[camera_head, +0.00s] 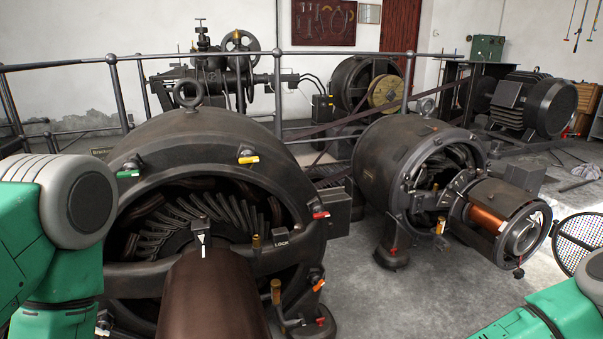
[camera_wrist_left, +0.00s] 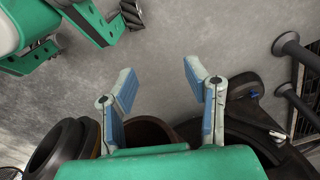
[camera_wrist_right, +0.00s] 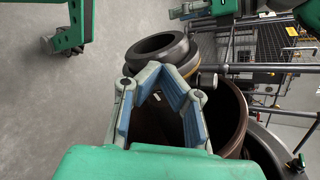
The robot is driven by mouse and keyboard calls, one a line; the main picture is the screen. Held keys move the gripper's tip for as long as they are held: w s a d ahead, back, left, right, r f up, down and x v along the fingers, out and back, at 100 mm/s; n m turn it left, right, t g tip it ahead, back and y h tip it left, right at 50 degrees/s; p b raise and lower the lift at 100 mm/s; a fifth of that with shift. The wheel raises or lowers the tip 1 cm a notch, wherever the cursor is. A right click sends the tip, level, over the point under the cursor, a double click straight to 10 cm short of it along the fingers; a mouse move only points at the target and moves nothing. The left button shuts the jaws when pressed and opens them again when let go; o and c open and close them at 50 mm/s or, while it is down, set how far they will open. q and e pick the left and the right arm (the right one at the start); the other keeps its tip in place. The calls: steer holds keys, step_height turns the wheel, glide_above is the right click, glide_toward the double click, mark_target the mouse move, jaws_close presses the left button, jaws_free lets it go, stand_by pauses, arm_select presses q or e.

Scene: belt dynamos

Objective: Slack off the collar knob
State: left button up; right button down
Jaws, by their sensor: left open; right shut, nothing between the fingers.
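The near dynamo (camera_head: 215,140) is a large dark drum with an open front and a brown cylinder (camera_head: 212,295) projecting from it. Other small handles with green (camera_head: 128,174), yellow (camera_head: 249,159), red (camera_head: 320,215) and orange (camera_head: 318,285) tips sit around the rim. I cannot tell which is the collar knob. My left gripper (camera_wrist_left: 160,68) is open and empty, with grey floor behind its fingers. My right gripper (camera_wrist_right: 160,72) is shut on nothing, in front of a black ring (camera_wrist_right: 153,48).
A second dynamo (camera_head: 400,170) with a copper commutator (camera_head: 488,218) stands to the right. A grey rail (camera_head: 200,58) runs behind both. A round mesh guard (camera_head: 580,245) is at the right edge. Bare concrete floor (camera_head: 420,295) lies between the near dynamo and my right arm.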

steer(key=shift+p+v, duration=1.3)
steer(key=shift+v, duration=1.7)
steer(key=shift+s, duration=0.1)
